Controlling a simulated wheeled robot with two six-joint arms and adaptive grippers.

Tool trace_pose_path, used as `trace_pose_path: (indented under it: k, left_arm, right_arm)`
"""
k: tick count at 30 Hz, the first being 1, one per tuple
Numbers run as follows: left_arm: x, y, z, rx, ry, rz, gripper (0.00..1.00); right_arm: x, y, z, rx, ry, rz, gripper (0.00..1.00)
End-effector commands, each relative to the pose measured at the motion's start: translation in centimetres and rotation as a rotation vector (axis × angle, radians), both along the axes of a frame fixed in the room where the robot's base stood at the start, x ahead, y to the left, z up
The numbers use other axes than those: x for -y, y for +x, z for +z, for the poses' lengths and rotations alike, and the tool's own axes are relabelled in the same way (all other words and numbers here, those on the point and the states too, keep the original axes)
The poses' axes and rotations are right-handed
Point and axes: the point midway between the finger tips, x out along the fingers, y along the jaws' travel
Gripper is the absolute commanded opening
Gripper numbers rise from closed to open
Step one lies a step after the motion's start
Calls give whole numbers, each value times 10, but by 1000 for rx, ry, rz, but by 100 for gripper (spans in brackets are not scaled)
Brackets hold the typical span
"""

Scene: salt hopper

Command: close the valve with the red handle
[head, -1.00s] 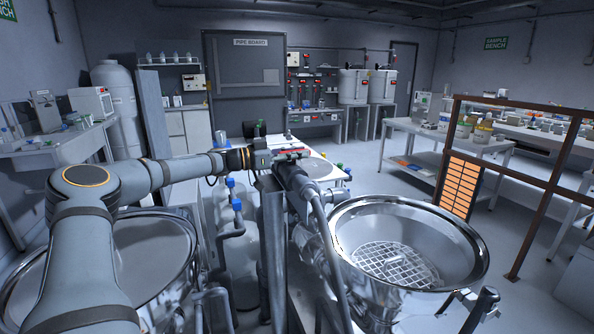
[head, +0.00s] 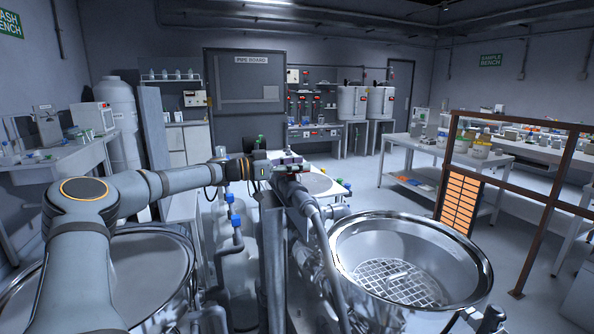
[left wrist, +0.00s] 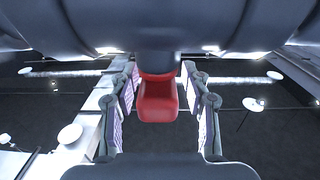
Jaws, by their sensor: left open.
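The red valve handle (left wrist: 158,100) shows in the left wrist view as a short red block under a thick grey pipe (left wrist: 160,30). My left gripper (left wrist: 160,88) is open, with one finger on each side of the handle and a gap visible on both sides. In the head view my left gripper (head: 284,160) is at the upper end of the slanting pipe, left of the steel hopper. The handle is mostly hidden there by the gripper. My right gripper is not in view.
A wide steel hopper (head: 345,245) with a grate inside stands at right, and another round vessel (head: 180,290) is under my left arm. A grey upright post (head: 273,260) stands close below the gripper. A brown rail frame (head: 545,210) is at right.

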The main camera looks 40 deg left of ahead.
Motion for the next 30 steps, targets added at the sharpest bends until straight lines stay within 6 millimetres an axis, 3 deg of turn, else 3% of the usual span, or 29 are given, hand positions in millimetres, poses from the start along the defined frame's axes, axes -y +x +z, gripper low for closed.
trace_pose_path:
  k: [6,12,30]
  left_arm:
    - [0,0,51,1,5,1,47]
    - [0,0,79,0,1,1,47]
    - [0,0,84,1,-2,1,47]
  right_arm:
    - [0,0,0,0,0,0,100]
    - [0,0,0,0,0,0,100]
    - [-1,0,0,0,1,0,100]
